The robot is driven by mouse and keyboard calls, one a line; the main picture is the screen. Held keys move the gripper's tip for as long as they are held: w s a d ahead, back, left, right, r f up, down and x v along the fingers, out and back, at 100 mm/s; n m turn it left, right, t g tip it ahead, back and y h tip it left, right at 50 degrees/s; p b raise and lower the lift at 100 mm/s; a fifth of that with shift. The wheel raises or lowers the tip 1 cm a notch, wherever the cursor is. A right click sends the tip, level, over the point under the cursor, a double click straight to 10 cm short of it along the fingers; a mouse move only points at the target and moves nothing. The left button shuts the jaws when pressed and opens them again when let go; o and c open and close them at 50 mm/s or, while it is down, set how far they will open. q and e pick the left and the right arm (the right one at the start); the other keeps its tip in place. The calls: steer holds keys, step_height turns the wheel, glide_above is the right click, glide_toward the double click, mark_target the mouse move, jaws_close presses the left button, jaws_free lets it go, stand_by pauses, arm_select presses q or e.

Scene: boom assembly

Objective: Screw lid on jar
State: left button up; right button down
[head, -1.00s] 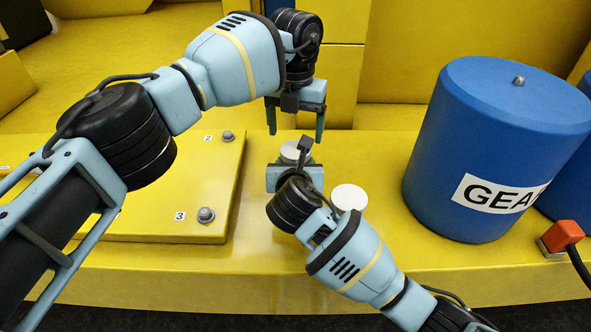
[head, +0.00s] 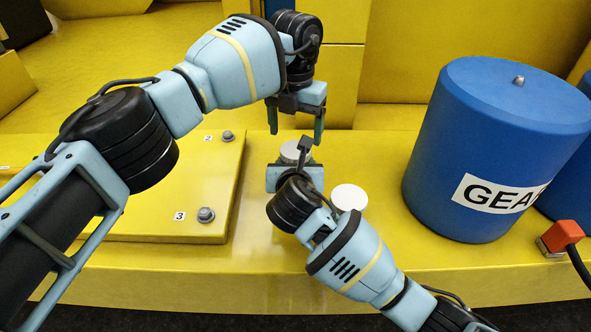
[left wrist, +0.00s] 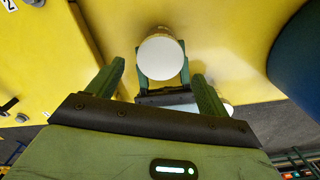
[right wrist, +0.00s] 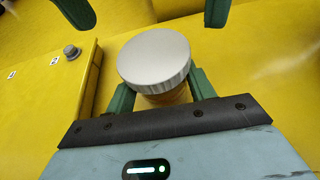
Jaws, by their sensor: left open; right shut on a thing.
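A round jar (right wrist: 164,97) with an amber body stands upright on the yellow surface. A silver-grey lid (right wrist: 155,58) with a ribbed rim sits on top of it. The lid also shows in the head view (head: 294,151) and from above in the left wrist view (left wrist: 160,57). My right gripper (right wrist: 158,84) is shut on the jar's body, below the lid. In the head view my right wrist hides most of the jar. My left gripper (head: 295,134) is open and empty, pointing down above the lid, apart from it. The threads are hidden.
A flat white disc (head: 349,198) lies right of the jar. A large blue cylinder (head: 490,150) stands further right, with a red block (head: 566,235) by it. A raised yellow plate with bolts (head: 205,214) lies left.

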mark_target(295, 143)
arm_select(q)
steer(key=shift+f, duration=2.1)
steer(key=c, duration=0.9)
steer(key=o, duration=1)
steer(key=shift+c, duration=0.2)
steer(key=shift+r, duration=0.15)
steer(key=shift+r, duration=2.15)
steer(key=shift+c, duration=0.3)
